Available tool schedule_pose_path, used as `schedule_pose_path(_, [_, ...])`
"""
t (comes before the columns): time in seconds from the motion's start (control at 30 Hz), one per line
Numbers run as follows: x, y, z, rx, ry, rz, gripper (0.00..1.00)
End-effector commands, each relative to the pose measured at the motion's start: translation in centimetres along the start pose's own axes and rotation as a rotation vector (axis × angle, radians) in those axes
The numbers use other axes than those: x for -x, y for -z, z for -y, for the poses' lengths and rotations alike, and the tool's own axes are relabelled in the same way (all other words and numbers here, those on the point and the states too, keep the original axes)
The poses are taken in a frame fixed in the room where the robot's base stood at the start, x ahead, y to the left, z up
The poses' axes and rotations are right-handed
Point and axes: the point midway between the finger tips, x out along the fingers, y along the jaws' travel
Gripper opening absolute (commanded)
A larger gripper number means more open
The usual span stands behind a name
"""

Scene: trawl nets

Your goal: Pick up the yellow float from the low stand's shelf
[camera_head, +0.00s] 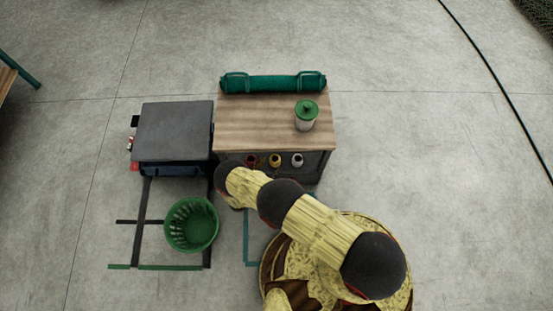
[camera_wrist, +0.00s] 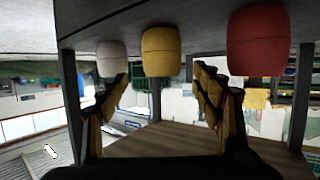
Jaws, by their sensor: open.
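The yellow float (camera_head: 275,160) sits on the shelf of the low stand (camera_head: 235,132), between a red float (camera_head: 252,160) and a white float (camera_head: 297,160). The wrist view appears upside down, with the shelf along the top. There the yellow float (camera_wrist: 161,50) is between the white float (camera_wrist: 111,57) and the red float (camera_wrist: 257,42). My gripper (camera_wrist: 163,76) is open and empty, its fingertips to either side of the yellow float in the picture. I cannot tell how far short of it they are. In the head view my gripper is hidden by my arm.
A dark flat-topped unit (camera_head: 174,131) stands close on the left, with a green basket (camera_head: 191,224) in front. Stand posts (camera_wrist: 300,97) flank the shelf opening. Floor to the right is clear.

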Motion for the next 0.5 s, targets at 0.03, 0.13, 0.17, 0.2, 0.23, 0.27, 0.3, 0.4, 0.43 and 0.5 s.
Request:
schedule_pose_path(0.03, [-0.6,-0.2,-0.1,-0.001,-0.002,0.0,0.66])
schedule_pose_path(0.13, [-1.6,-0.4,0.0,0.0,-0.001,0.001,0.66])
schedule_pose_path(0.17, [-1.9,-0.5,0.1,0.0,-0.001,0.001,0.66])
schedule_pose_path(0.2, [-2.6,-0.6,0.1,-0.001,-0.001,0.001,0.66])
schedule_pose_path(0.23, [-3.0,-0.8,0.2,-0.001,-0.001,0.002,0.66])
schedule_pose_path(0.27, [-3.5,-0.9,0.2,-0.001,-0.002,0.002,0.66])
schedule_pose_path(0.3, [-4.1,-1.0,0.2,0.0,-0.002,0.002,0.66])
schedule_pose_path(0.4, [-5.2,-0.9,0.2,0.0,-0.001,0.002,0.66])
schedule_pose_path(0.43, [-5.5,-0.8,0.2,0.0,-0.001,0.002,0.66])
schedule_pose_path(0.5, [-5.8,-0.8,0.3,0.001,0.001,0.002,0.66])
